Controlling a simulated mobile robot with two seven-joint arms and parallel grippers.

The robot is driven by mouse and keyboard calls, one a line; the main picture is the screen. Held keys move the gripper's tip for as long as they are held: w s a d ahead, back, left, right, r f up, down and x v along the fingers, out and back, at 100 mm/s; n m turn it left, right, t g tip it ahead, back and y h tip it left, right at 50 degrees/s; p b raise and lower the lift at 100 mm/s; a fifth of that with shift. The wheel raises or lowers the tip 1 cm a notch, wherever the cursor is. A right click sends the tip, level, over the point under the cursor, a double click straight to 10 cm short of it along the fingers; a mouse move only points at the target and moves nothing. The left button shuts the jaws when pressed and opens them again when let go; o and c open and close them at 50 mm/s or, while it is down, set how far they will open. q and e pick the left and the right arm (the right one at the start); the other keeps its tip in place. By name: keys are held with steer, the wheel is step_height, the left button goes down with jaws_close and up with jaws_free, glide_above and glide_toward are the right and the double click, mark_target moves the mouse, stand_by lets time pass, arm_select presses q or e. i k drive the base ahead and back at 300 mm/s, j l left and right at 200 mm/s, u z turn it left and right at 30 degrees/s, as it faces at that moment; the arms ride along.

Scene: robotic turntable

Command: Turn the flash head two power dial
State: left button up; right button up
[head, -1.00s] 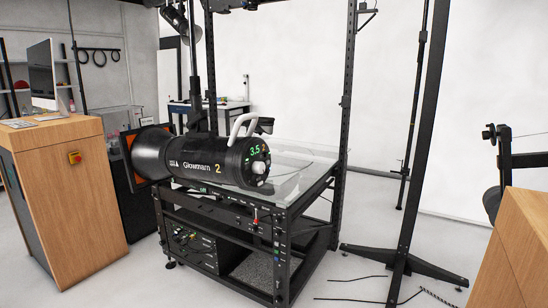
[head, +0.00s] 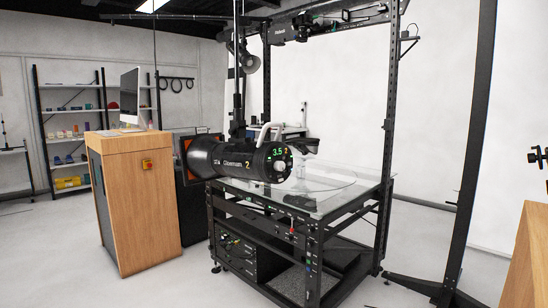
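The flash head two (head: 232,161) is a black cylinder marked "Glowmam 2", with a light grey handle on top. It hangs level at the left front of the turntable rig. Its rear panel faces right and shows a green "3.5" display (head: 278,153). The pale round power dial (head: 280,166) sits on this panel below the display. Neither of my grippers shows in the head view.
The black-framed turntable rig (head: 262,207) has a glass top and rises to an overhead frame. A wooden cabinet (head: 147,205) with a monitor stands at left. A black stand post (head: 471,150) and a wooden block (head: 527,265) are at right. Grey floor is open at front left.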

mark_target(279, 166)
steer(key=k, duration=0.1)
steer(key=i+j+u, duration=0.35)
steer(key=j, duration=0.3)
steer(key=i+j+u, duration=0.35)
steer(key=i+j, duration=0.2)
steer(key=i, duration=0.05)
